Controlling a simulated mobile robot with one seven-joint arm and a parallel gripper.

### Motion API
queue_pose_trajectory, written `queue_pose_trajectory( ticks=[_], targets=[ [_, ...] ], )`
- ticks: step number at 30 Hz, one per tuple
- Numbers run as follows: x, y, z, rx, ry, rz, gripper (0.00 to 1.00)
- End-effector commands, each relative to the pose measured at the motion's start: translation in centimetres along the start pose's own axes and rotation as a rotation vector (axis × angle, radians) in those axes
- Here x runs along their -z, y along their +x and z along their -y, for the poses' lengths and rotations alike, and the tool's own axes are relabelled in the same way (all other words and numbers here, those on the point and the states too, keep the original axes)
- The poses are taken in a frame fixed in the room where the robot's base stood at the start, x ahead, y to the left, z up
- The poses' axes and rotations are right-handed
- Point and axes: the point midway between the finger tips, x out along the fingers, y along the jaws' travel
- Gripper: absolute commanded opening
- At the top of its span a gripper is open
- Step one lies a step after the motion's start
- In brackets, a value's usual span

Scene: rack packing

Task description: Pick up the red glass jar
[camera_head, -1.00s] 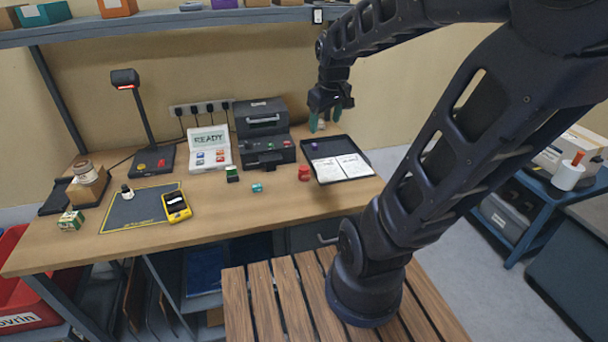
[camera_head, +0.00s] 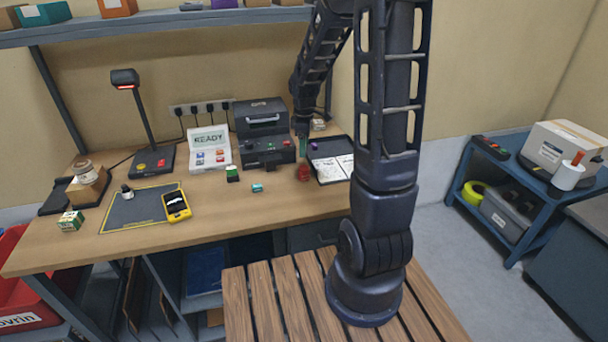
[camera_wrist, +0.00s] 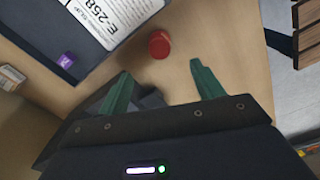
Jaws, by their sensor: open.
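The red glass jar (camera_head: 303,172) stands on the wooden bench, just left of the dark tray. In the wrist view the jar (camera_wrist: 159,45) shows as a round red top, ahead of the fingertips and between their lines. My gripper (camera_wrist: 160,75) is open and empty, with two green fingers apart. In the head view my gripper (camera_head: 302,148) is above and behind the jar, pointing down. The fingers do not touch the jar in the wrist view.
The dark tray (camera_head: 320,174) holds printed papers and a small purple item (camera_wrist: 66,60). A black printer (camera_head: 264,135) stands behind left of the jar. A small teal item (camera_head: 257,188) and a green item (camera_head: 232,174) lie to the left. The bench front is clear.

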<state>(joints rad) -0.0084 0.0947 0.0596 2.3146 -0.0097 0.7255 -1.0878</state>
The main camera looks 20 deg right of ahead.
Motion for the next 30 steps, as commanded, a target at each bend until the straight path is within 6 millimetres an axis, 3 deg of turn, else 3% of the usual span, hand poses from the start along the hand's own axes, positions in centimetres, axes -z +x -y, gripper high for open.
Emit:
queue_pose_trajectory(
  ticks=[15, 23, 30],
  targets=[
    [0.1, 5.6, -0.2, 0.010, -0.023, 0.004, 0.67],
    [0.1, 7.0, -0.2, 0.009, -0.022, 0.003, 0.67],
    [0.2, 10.0, -0.1, 0.009, -0.023, 0.004, 0.67]
  ],
)
